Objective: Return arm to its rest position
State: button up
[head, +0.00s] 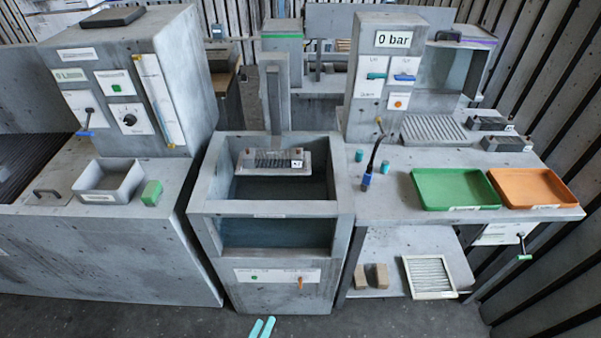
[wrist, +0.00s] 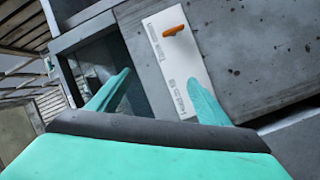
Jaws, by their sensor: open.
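Beyond the fingers is the tank's white label panel (wrist: 178,62) with an orange handle (wrist: 174,30). The same panel (head: 277,276) is on the tank front in the head view.
The tank (head: 345,208) stands between a left cabinet with a grey bin (head: 108,182) and a right bench. The bench carries a green tray (head: 455,188), an orange tray (head: 535,187) and a black-and-blue nozzle (head: 372,165). Floor in front is clear.

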jog(key=s+d+r+m+g+y, duration=0.1)
jog(key=s+d+r+m, duration=0.15)
jog(key=s+r, duration=0.45)
jog(key=s+d+r+m+y, duration=0.1)
jog(key=s+d+r+m, duration=0.3)
jog(key=s, duration=0.6)
jog(key=s+d+r+y, duration=0.2)
jog(key=d+r, duration=0.1)
jog(key=r, duration=0.7)
jog(key=s+d+r+m+y, duration=0.1)
jog(key=s+d+r+y, duration=0.1)
jog(key=r, duration=0.7)
jog(key=shift+s+d+r+y, duration=0.3)
jog(key=shift+s+d+r, duration=0.05)
jog(key=shift+d, duration=0.35)
